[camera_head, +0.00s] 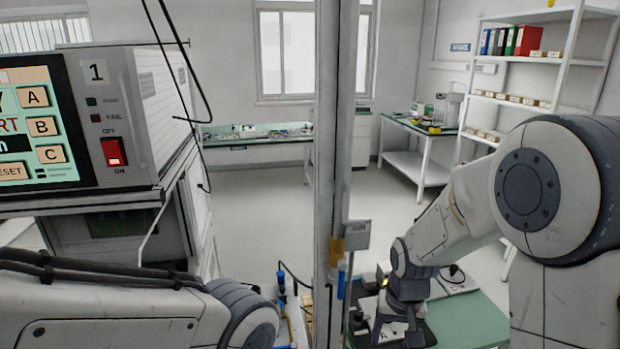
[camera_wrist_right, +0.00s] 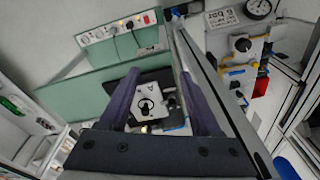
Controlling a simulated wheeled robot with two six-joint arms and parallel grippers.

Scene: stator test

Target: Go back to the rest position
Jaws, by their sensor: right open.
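My right gripper (camera_head: 398,328) hangs low over the green-topped bench, right of the grey post in the head view. In the right wrist view the right gripper (camera_wrist_right: 158,76) is open, its two dark fingers spread apart with nothing held between them. A pale plate with a dark round part (camera_wrist_right: 150,103) shows beyond and between the fingers, on a black base. I cannot tell how far below the fingers it lies. My left arm crosses the lower left of the head view; its gripper is out of the picture.
A tester (camera_head: 125,130) with screen and red switch stands at left. A vertical grey post (camera_head: 334,130) rises between my arms. A socket strip (camera_wrist_right: 118,27) lies along the bench edge; a gauge (camera_wrist_right: 257,8) and valves are at right. The floor behind is clear.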

